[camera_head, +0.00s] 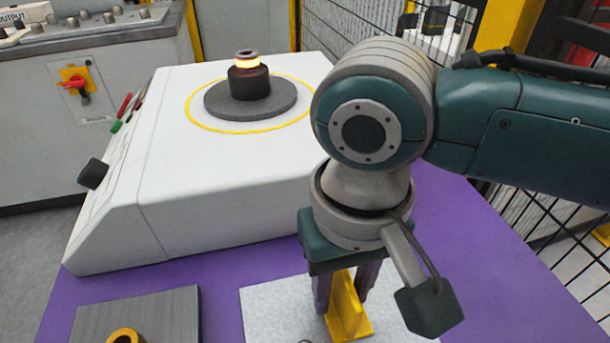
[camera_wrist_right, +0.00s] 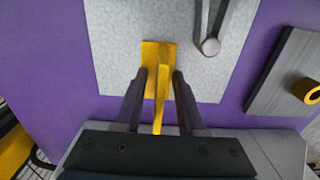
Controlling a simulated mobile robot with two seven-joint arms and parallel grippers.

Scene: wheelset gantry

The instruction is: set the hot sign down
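The yellow hot sign (camera_head: 347,308) stands upright on a light grey speckled plate (camera_head: 270,307) on the purple table. In the right wrist view the sign (camera_wrist_right: 161,88) has a flat foot and a thin upright panel. My right gripper (camera_head: 343,290) points down over it. In the wrist view its two dark fingers (camera_wrist_right: 159,88) are on either side of the panel, with gaps between, so it looks open. The sign's face and any lettering are not readable. My left gripper is not in view.
A white heater unit (camera_head: 220,175) carries a dark round plate with a glowing ring part (camera_head: 249,80). A grey block with a yellow ring (camera_head: 126,337) lies at front left. A grey metal tool (camera_wrist_right: 211,45) lies on the plate. Mesh fencing (camera_head: 510,215) stands at right.

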